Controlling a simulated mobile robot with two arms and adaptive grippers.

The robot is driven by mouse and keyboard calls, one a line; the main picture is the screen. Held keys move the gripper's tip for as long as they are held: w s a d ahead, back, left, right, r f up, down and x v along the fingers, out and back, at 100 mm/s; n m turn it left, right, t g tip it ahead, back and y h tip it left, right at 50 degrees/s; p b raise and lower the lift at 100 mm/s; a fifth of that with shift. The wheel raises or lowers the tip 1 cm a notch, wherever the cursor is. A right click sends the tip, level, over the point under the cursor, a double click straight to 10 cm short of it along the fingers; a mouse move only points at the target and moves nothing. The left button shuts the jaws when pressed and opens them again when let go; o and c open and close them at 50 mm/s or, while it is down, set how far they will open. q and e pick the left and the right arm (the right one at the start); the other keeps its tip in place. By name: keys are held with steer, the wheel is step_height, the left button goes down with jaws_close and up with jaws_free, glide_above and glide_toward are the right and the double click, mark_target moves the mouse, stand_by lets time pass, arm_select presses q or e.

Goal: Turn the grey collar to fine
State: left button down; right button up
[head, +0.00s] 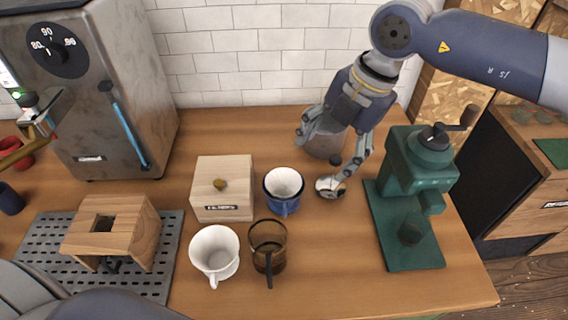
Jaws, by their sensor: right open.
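A green hand grinder (412,165) stands on its green base plate at the right of the counter. It has a dark crank on top, with a dark grey ring (433,137) around the crank's foot. I cannot tell for sure that this ring is the grey collar, and no fine mark is readable. My right gripper (322,163) is open, pointing down, to the left of the grinder and apart from it. A grey rounded jar (325,143) shows behind and between its fingers. A small silver piece with a black knob (329,187) lies by the right fingertip; contact is unclear. My left gripper is not in view.
A wooden stand (112,229) sits on a perforated tray (172,246). A steel machine (112,60) fills the left back.

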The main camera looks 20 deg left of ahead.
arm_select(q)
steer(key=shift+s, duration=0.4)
arm_select(e)
steer(key=s+a+n+g+y, duration=0.1)
steer(key=s+a+g+y, duration=0.1)
steer(key=s+a, duration=0.3)
steer(key=shift+s+a+f+y, duration=0.3)
steer(key=shift+a+y, duration=0.1)
steer(key=shift+a, duration=0.2)
